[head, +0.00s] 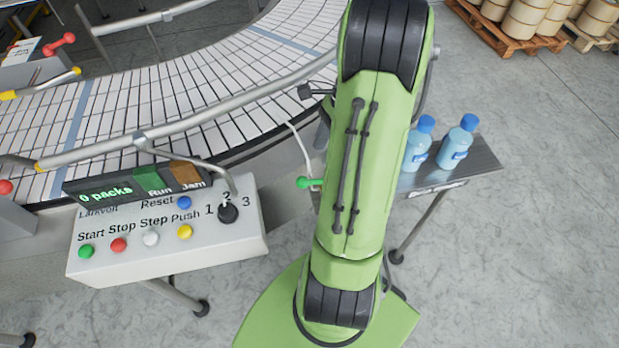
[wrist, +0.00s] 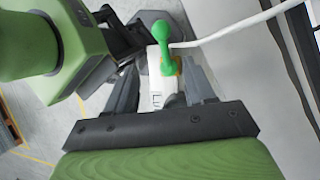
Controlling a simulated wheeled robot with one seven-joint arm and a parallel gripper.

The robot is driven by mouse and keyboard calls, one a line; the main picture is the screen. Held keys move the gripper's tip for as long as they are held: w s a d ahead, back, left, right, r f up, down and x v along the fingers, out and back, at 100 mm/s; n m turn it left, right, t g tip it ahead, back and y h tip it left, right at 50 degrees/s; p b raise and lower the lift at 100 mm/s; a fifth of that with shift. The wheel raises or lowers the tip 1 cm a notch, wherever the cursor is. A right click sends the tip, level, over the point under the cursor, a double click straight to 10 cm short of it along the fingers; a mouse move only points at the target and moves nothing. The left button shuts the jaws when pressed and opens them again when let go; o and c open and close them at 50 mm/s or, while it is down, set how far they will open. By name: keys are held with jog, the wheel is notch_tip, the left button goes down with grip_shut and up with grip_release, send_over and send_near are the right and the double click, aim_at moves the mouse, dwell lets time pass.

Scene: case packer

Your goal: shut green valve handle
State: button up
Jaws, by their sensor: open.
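The green valve handle (head: 311,182) shows in the head view just left of my arm, which hides whatever lies to its right. In the wrist view the handle (wrist: 163,42) is a green lever with rounded ends, pointing up the picture. It sits over a pale body with a small label and a yellow-orange part. My gripper (wrist: 165,80) is open in the wrist view, its two grey fingers on either side of the pale body and the handle's lower end. I cannot tell whether a finger touches the handle. In the head view my gripper is hidden behind my arm.
A white hose (wrist: 225,33) runs off right from near the handle. The control panel (head: 165,235) stands left of my arm, beside the curved conveyor (head: 200,95). Two blue-capped bottles (head: 418,145) stand on a metal shelf (head: 475,168) to the right.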

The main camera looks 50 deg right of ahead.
aim_at(311, 180)
jog(key=x, duration=0.6)
jog(key=b+x, duration=0.1)
jog(key=x, duration=0.2)
jog(key=shift+w+f, duration=0.3)
jog(key=shift+f, duration=0.1)
jog(key=shift+c, duration=0.3)
grip_shut()
jog(key=shift+r, duration=0.1)
